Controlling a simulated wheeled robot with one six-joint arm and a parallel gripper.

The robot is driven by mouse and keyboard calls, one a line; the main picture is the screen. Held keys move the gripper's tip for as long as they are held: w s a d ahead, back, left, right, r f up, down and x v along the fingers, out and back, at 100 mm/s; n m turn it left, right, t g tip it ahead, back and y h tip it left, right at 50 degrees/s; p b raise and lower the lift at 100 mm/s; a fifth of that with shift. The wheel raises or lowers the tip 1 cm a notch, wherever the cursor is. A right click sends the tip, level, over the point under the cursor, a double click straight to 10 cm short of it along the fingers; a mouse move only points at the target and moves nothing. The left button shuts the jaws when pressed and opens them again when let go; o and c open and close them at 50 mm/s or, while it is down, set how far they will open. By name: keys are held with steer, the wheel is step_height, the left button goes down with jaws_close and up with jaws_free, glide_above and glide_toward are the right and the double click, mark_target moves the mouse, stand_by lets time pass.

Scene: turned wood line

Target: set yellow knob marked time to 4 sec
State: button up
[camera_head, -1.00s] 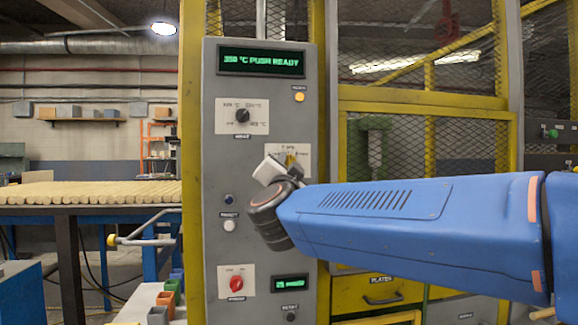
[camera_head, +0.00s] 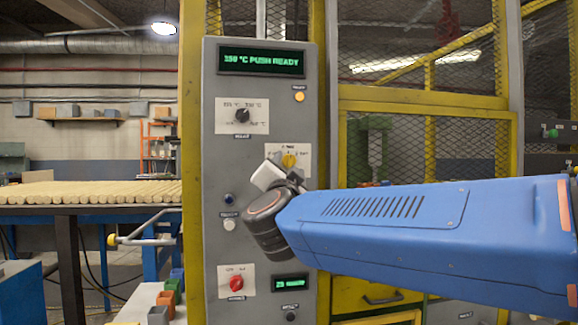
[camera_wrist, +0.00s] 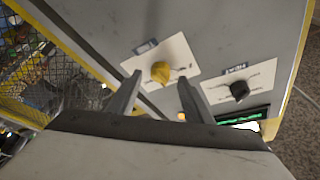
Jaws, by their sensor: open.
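The yellow knob (camera_head: 289,160) sits on a white dial plate on the grey control panel (camera_head: 212,140). In the wrist view the yellow knob (camera_wrist: 160,72) lies ahead of and between my open fingers, with its plate turned at an angle. My gripper (camera_wrist: 158,88) is open and holds nothing. In the head view my gripper (camera_head: 268,174) is just below and left of the yellow knob, apart from it. The plate's lettering is too small to read, so the pointer setting cannot be told.
A black knob (camera_head: 242,115) is above left on the panel; it also shows in the wrist view (camera_wrist: 239,91), right of my fingers. A red knob (camera_head: 236,283) is lower down. A green-lit display (camera_head: 261,61) tops the panel. Yellow-framed mesh (camera_head: 420,150) stands to the right.

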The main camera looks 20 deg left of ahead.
steer(key=v, duration=1.5)
steer(key=shift+w+f, duration=0.1)
steer(key=w+d+f+n+g+y, duration=0.35)
steer(key=w+d+n, duration=0.3)
steer(key=d, duration=0.35)
steer(key=d+f+n+g+h, duration=0.2)
steer(key=d+f+g, duration=0.2)
steer(key=d+f, duration=1)
steer(key=s+d+f+m+g+h, duration=0.2)
steer(key=s+d+f+g+h, duration=0.2)
steer(key=s+d+f, duration=0.6)
steer(key=s+d+f+m+g+h, duration=0.1)
steer(key=s+d+f+g+h, duration=0.2)
steer(key=s+d+f, duration=0.7)
steer(key=d+f+g, duration=0.1)
steer(key=d+f, duration=0.3)
steer(key=d, duration=0.3)
steer(key=shift+s+m+h, duration=0.15)
steer(key=shift+m+h, duration=0.2)
steer(key=shift+a+r, duration=0.1)
steer(key=shift+a, duration=0.05)
